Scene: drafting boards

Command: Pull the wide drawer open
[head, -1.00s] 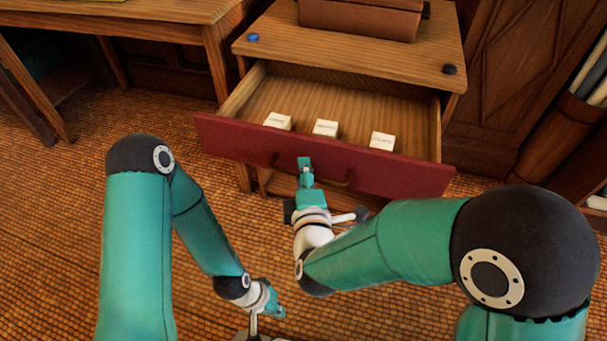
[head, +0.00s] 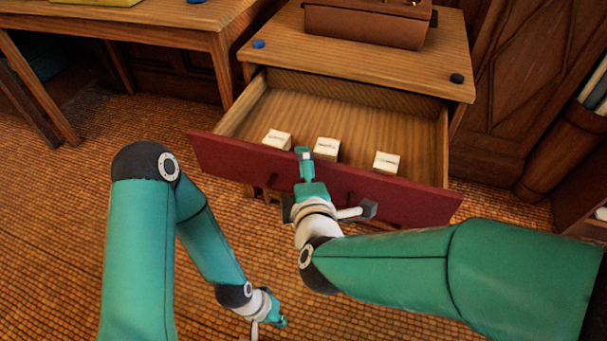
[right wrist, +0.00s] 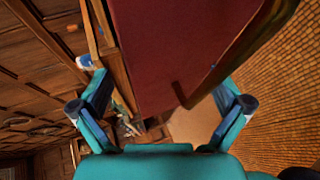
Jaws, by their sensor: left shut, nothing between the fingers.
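The wide drawer stands partly open, its dark red front (head: 400,188) facing me. It also fills the middle of the right wrist view (right wrist: 165,45). A bar handle (right wrist: 192,98) shows on that front between the fingers of my right gripper (right wrist: 165,100). Those fingers are spread, and I cannot tell whether either touches the front. In the head view my right gripper (head: 304,158) overlaps the top edge of the front and hides part of it. My left gripper (head: 281,322) is shut and empty, low over the floor, apart from the drawer.
Three small white boxes (head: 327,148) lie in the drawer behind its front. A brown case (head: 368,25) stands on the cabinet top (head: 290,42), with a blue knob (head: 258,44) and a black knob (head: 457,78) near its corners. A table (head: 150,30) stands left. The tiled floor (head: 60,230) is clear.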

